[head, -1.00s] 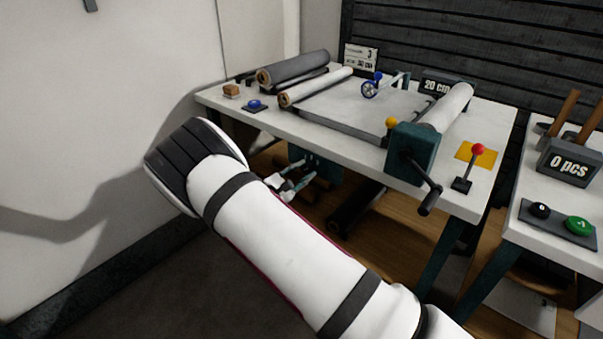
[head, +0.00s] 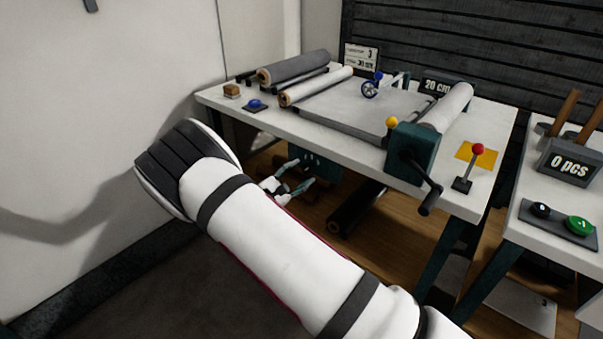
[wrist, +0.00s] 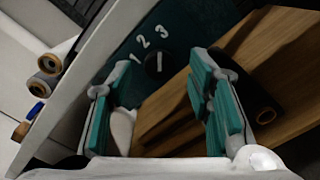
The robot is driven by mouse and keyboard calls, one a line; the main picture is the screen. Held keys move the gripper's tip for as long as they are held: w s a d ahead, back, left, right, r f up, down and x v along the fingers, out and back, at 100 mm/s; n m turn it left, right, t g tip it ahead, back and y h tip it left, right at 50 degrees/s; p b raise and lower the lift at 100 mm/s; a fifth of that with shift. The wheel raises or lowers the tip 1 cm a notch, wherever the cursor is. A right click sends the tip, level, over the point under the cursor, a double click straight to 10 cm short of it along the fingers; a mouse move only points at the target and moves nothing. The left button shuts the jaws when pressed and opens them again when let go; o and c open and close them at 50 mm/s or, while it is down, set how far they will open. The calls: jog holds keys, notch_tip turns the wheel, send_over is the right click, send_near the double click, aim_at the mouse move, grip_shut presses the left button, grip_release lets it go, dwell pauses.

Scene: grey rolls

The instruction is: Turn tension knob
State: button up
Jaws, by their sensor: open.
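The tension knob (wrist: 157,64) is a small dark round knob with a white mark, on a teal panel (wrist: 180,24) with white numbers 1, 2 and 3 above it. Its mark runs near vertical in the wrist view, roughly toward the 3. My gripper (wrist: 161,68) is open and empty, its teal fingers on either side of the knob in that view, apparently short of it. In the head view my gripper (head: 302,173) is below the table's front edge, before the teal panel (head: 325,170); the knob cannot be made out there.
The white table (head: 295,118) overhangs the panel and carries rolls, a crank (head: 430,195) and a red-topped lever (head: 477,152). A dark roll (head: 357,208) lies below, right of my gripper; it also shows in the wrist view (wrist: 262,105). Floor at left is clear.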

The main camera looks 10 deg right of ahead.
jog(key=v, duration=1)
jog(key=shift+s, duration=0.1)
